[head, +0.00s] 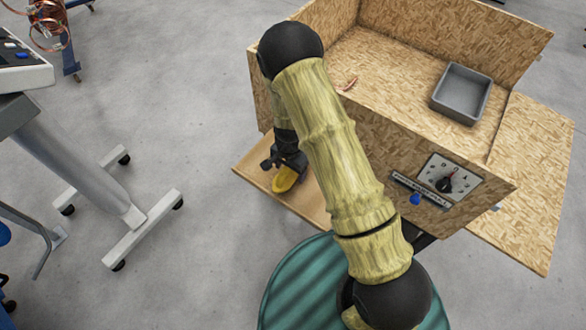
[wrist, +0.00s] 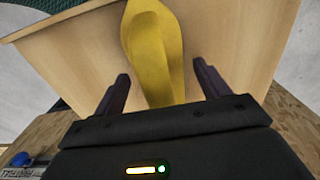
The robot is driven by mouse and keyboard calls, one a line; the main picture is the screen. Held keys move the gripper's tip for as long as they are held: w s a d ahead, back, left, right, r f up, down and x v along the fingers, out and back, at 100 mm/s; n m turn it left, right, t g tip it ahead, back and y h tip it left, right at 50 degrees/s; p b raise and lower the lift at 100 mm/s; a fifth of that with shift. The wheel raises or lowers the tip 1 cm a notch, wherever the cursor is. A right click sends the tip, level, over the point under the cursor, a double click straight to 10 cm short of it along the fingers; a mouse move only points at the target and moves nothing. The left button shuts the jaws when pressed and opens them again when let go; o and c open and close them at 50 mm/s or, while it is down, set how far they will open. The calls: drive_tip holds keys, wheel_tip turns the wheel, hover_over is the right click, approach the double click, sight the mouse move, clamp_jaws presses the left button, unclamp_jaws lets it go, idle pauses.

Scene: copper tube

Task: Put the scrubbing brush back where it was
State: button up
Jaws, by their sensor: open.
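A yellow object, which looks like the scrubbing brush (head: 284,179), rests on a light wooden shelf (head: 252,172) at the left front of the chipboard box. In the wrist view the yellow brush (wrist: 153,50) lies between and beyond my two dark fingers, with bare shelf (wrist: 225,40) on both sides. My gripper (wrist: 160,85) is open, with a gap between each finger and the brush. In the head view my gripper (head: 284,163) is just above the brush and hides part of it. The brush's bristles are not visible.
The chipboard box (head: 385,135) stands beside the shelf, with a dial panel (head: 449,182) and blue knob (head: 416,199) on its front. A grey tray (head: 461,95) and a small copper piece (head: 349,83) are inside. A white wheeled stand (head: 130,215) is at left; floor between is clear.

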drive_tip(key=shift+r, duration=0.1)
wheel_tip(320, 180, up, 11)
drive_tip(key=shift+r+b, duration=0.2)
drive_tip(key=shift+b, duration=0.35)
drive_tip(key=shift+r, duration=0.35)
drive_tip(key=s+d+r+n+t, duration=0.2)
drive_tip(key=s+d+r+n, duration=0.5)
drive_tip(key=s+d+r, duration=0.5)
wheel_tip(320, 180, up, 2)
drive_tip(key=shift+s+d+r+n+t, duration=0.25)
drive_tip(key=shift+s+d+n+t, duration=0.1)
drive_tip(key=shift+d, duration=0.8)
